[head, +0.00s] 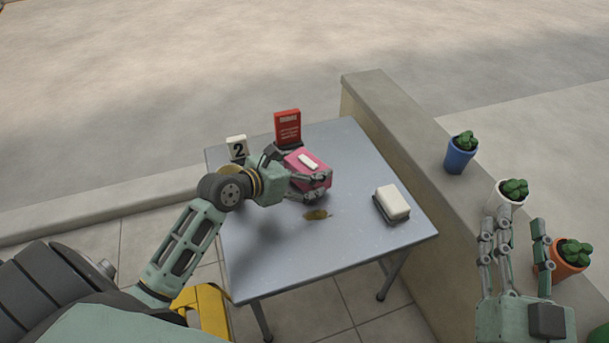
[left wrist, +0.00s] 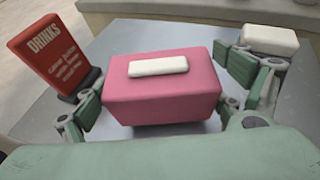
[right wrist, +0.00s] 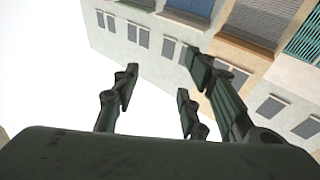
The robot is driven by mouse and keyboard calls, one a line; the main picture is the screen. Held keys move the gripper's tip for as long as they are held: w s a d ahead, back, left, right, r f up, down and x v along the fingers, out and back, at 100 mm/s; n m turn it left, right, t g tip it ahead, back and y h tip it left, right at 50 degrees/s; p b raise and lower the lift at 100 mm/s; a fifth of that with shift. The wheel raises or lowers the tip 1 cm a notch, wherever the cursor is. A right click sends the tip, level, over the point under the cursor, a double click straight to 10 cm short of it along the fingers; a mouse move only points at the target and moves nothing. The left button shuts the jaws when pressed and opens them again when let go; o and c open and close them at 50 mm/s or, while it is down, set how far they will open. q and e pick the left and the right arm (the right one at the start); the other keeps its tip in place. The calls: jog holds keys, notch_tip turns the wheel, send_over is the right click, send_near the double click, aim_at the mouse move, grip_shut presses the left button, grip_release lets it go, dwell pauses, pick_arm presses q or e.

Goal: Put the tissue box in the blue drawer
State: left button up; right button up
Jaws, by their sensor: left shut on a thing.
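The tissue box (head: 299,171) is pink with a white strip on top. My left gripper (head: 316,185) is shut on it over the grey table (head: 290,258). In the left wrist view the box (left wrist: 160,97) sits between the fingers, slightly tilted. Its underside is hidden, so I cannot tell whether it touches the table. My right gripper (head: 517,232) is open and empty, raised in front of the ledge at the right. In the right wrist view its spread fingers (right wrist: 165,95) point up towards buildings. No blue drawer is visible in these views.
A red drinks sign (head: 288,126) and a white number 2 card (head: 237,147) stand at the table's back. A white block on a dark base (head: 391,203) lies at the right. Potted plants (head: 460,155) line the ledge (head: 410,140). The table's front is clear.

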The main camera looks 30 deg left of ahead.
pick_arm(q)
jog(key=shift+f+b, duration=0.3)
jog(key=shift+f, duration=0.45)
pick_arm(e)
jog(key=r+t, duration=0.1)
jog(key=s+r, duration=0.1)
jog(key=r, duration=0.1)
jog(key=r+t+y, duration=0.1)
jog(key=shift+s+a+r+t, duration=0.1)
jog(key=shift+s+r+t, duration=0.2)
jog(key=shift+s, duration=0.05)
jog(key=shift+f, duration=0.1)
pick_arm(q)
jog(key=o, duration=1)
jog(key=shift+f, duration=0.1)
pick_arm(e)
jog(key=shift+w+f, duration=0.15)
jog(key=shift+f, duration=0.05)
